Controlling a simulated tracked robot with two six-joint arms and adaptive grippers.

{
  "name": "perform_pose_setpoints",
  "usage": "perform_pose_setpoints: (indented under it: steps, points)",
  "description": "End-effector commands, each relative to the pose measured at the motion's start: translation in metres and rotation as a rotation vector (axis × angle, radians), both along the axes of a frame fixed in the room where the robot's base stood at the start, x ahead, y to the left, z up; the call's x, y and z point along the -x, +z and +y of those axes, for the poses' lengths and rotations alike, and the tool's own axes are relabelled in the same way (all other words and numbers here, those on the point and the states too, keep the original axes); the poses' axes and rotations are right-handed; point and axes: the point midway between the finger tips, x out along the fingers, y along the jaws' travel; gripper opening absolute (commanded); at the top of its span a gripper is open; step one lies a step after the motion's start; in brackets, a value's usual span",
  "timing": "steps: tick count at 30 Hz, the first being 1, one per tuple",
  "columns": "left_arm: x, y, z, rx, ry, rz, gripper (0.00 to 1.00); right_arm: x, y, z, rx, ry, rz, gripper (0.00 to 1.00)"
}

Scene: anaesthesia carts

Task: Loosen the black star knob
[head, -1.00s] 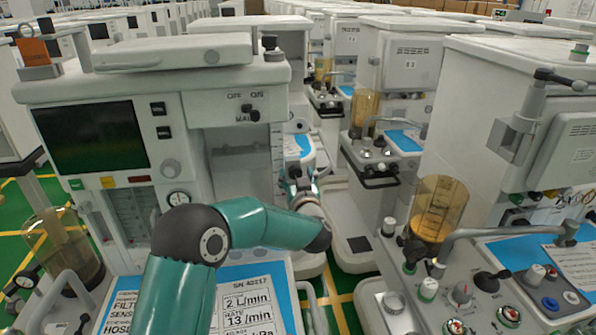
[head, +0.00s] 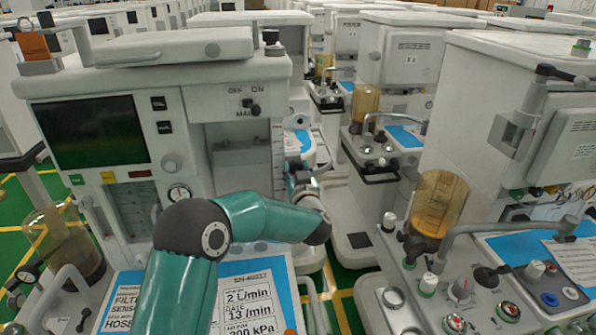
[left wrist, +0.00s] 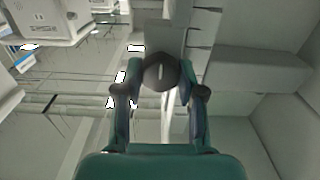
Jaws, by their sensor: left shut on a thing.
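The black star knob (left wrist: 160,72) shows in the left wrist view as a dark, lobed disc with a pale slot-like mark at its middle. My left gripper (left wrist: 161,90) has a finger on either side of it and is shut on it. In the head view my left gripper (head: 304,184) is beside the right flank of the near left cart (head: 240,62), partly hidden behind my teal forearm. I cannot make out the knob there. My right gripper is in neither view.
The near left cart has a dark screen (head: 92,133) and a sheet of printed labels (head: 245,300). Another cart (head: 500,110) stands close on the right, with an amber canister (head: 438,205) and several knobs. A narrow aisle lies between them.

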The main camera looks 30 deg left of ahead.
Motion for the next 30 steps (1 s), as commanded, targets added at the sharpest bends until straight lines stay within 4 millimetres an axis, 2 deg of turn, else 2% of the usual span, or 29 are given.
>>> perform_pose_setpoints:
  steps: [11, 30]
  points:
    - [0.0, -0.005, -0.001, 0.146, -0.006, -0.114, 0.04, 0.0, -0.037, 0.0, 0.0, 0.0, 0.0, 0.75]
    - [0.001, -0.005, 0.001, 0.623, -0.004, -0.473, 0.04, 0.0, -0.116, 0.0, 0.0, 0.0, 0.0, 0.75]
